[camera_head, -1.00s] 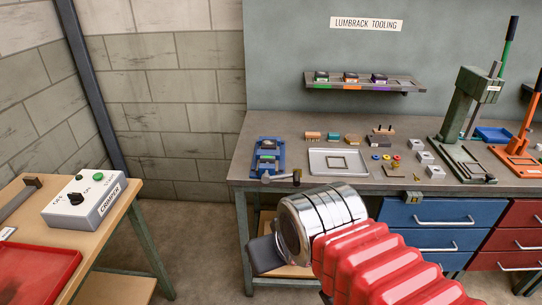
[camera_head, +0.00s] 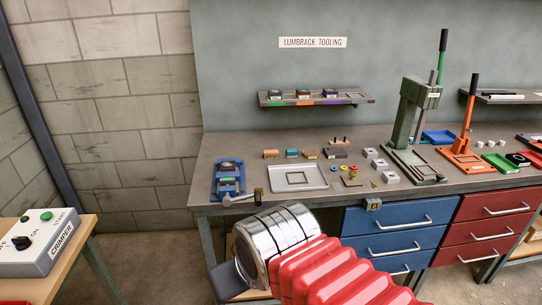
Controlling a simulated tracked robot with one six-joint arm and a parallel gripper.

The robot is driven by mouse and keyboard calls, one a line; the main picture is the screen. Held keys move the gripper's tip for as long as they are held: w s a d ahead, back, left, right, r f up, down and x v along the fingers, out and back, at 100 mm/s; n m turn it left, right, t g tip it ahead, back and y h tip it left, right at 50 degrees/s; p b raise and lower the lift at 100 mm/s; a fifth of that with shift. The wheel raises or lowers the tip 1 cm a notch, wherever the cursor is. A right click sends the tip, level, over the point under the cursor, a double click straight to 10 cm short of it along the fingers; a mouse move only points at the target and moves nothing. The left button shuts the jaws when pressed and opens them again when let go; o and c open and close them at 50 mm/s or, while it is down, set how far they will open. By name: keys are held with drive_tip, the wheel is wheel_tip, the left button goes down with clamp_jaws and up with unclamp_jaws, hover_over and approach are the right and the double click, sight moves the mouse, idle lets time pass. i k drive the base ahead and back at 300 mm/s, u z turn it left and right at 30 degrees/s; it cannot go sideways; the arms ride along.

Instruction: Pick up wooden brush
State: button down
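Several small blocks lie in a row on the grey workbench (camera_head: 215,160). An orange-brown block (camera_head: 270,153) at the row's left end and a tan-brown block (camera_head: 310,154) farther right both look wooden. Either could be the wooden brush; they are too small to tell which. My arm, with red bellows and a chrome collar, reaches in front of the bench. My gripper (camera_head: 227,281) shows only as a dark grey piece beyond the collar, below and in front of the bench edge, apart from the blocks. Its fingers cannot be made out.
A blue fixture (camera_head: 229,180) with a handle stands at the bench's left end. A metal tray (camera_head: 298,178) lies in front of the blocks. A green press (camera_head: 410,130) and an orange press (camera_head: 466,130) stand right. A crimper box (camera_head: 40,243) sits on the left table.

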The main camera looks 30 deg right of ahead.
sight(270, 154)
drive_tip(key=u, duration=0.35)
drive_tip(key=i, duration=1.45)
drive_tip(key=z, duration=0.6)
